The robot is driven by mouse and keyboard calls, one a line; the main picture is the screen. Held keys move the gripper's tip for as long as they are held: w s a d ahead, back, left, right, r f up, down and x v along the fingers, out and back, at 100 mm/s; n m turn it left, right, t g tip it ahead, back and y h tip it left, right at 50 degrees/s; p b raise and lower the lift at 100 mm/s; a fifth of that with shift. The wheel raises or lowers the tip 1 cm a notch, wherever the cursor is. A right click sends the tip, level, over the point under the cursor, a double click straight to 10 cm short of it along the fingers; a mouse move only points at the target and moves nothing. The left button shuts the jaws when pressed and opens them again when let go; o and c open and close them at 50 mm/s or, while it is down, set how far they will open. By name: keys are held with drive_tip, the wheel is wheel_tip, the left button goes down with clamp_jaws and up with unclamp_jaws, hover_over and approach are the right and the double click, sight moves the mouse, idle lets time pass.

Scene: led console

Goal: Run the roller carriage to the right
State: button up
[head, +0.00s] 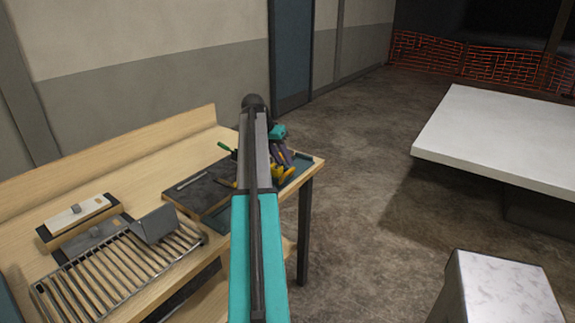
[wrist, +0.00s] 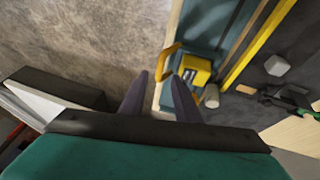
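A slatted roller bed (head: 112,268) with pale rollers between metal rails lies at the near left of the bench in the head view. A grey angled block (head: 155,224), which looks like the carriage, sits at the bed's right part, towards its back. My gripper (wrist: 158,84) shows in the wrist view with two dark fingers apart and nothing between them. It is over the bench's right edge, beside a yellow tool (wrist: 196,72), well to the right of the roller bed. The roller bed is not in the wrist view.
A dark mat (head: 202,187) and a teal tray (head: 303,163) with several tools lie on the wooden bench (head: 150,165). A white-topped panel (head: 80,212) stands behind the roller bed. A white table (head: 490,130) and pale block (head: 500,285) stand right, with open floor between.

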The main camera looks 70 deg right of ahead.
drive_tip(key=shift+p+x, duration=0.35)
drive_tip(key=shift+x, duration=1.85)
clamp_jaws()
